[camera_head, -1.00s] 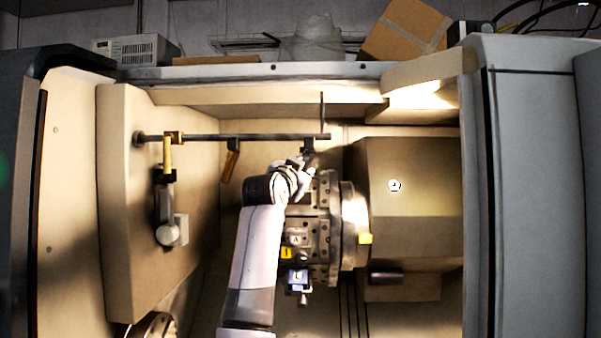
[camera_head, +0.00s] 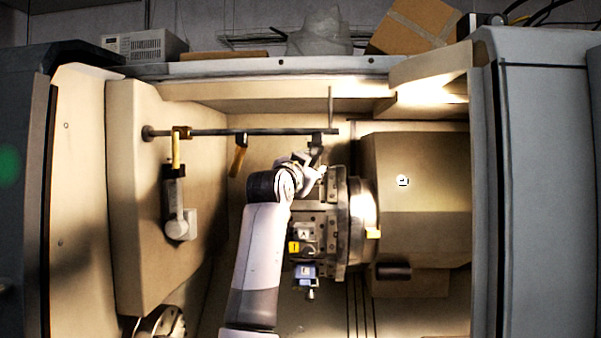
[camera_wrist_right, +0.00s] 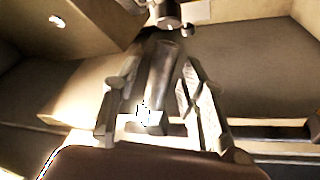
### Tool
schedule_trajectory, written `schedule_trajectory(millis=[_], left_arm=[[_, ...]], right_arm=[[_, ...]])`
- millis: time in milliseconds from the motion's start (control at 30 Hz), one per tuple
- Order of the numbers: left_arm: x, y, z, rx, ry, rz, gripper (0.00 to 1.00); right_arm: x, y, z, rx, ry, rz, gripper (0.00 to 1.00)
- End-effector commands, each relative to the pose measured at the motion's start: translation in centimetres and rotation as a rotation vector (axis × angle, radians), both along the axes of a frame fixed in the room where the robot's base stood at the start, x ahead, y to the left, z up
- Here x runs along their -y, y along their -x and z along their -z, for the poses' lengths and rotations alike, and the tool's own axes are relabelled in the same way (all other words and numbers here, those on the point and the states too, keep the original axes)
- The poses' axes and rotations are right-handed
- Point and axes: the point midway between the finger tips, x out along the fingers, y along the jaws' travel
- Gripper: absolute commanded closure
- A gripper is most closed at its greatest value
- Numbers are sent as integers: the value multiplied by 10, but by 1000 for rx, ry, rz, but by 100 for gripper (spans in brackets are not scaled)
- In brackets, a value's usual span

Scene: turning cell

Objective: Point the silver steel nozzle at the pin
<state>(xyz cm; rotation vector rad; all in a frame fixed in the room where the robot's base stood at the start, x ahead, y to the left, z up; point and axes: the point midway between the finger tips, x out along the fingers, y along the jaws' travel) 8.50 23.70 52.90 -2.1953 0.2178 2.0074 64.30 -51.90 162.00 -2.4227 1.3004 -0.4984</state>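The silver steel nozzle (camera_head: 317,148) hangs near the right end of the dark horizontal bar. A thin upright rod (camera_head: 331,104), which looks like the pin, stands just above that end. My right gripper (camera_head: 312,165) is just below the nozzle, above the tool turret. In the right wrist view a silver cylinder (camera_wrist_right: 162,70), which looks like the nozzle, lies between the fingers of this gripper (camera_wrist_right: 162,95). The fingers are apart, with a gap between the cylinder and the right finger. Contact on the left side is unclear. My left gripper is not in view.
A big beige housing (camera_head: 415,185) fills the right. Free room lies left of my arm.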

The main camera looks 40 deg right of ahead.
Motion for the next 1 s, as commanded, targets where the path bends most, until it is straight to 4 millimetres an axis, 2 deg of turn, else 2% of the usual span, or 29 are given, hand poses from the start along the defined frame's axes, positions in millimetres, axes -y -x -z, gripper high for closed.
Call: schedule_trajectory(millis=[300, 500, 700, 1000], left_arm=[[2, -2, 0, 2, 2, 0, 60], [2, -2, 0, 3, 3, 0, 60], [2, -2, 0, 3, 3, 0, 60], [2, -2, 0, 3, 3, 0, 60]], right_arm=[[-57, 33, 10, 0, 1, -3, 61], [-81, 48, 14, 0, 0, -2, 61], [-88, 54, 16, -2, -1, -1, 61], [-88, 54, 16, -1, 0, 0, 61]])
